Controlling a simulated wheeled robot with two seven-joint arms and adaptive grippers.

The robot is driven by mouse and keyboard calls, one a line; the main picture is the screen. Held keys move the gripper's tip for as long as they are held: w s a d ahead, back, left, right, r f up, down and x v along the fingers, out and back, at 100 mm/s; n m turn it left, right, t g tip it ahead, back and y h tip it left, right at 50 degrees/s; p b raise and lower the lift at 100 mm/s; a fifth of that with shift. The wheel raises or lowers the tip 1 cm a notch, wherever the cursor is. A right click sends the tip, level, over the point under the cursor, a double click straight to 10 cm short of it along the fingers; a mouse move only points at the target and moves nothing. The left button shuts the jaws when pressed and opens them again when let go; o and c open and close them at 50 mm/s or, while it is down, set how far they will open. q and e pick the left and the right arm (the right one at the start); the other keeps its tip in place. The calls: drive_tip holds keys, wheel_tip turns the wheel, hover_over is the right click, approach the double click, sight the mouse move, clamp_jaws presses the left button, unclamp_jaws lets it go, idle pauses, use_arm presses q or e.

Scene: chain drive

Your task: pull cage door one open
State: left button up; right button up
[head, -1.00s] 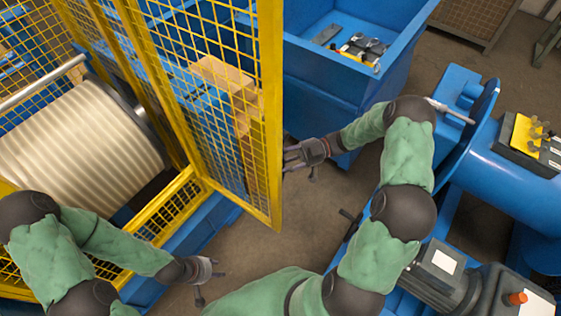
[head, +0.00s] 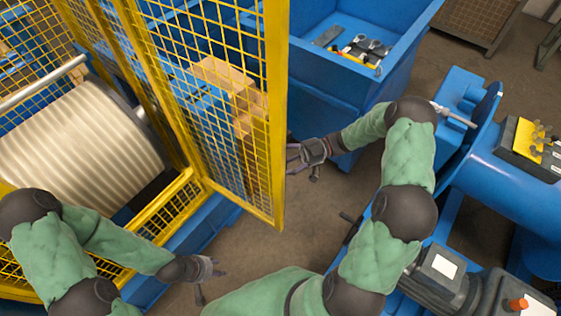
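The yellow mesh cage door (head: 278,130) stands swung out from the yellow cage frame, its free edge towards the middle of the head view. My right gripper (head: 292,158) is at that free edge, its fingertips beside or behind the edge bar. The mesh and bar hide part of it, so I cannot tell if it touches or grips the door. My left gripper (head: 212,272) is low in front of the cage, apart from the door, with its fingers spread and nothing seen between them.
A large ribbed drum (head: 75,145) lies inside the cage. A blue bin (head: 345,85) with tools stands behind the door. Blue machinery (head: 510,180) with a motor (head: 445,270) fills the right. Bare floor (head: 290,215) lies between the door and the machinery.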

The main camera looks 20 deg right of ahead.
drive_tip(key=d, duration=1.2)
drive_tip(key=shift+s, duration=0.35)
drive_tip(key=shift+f, duration=0.1)
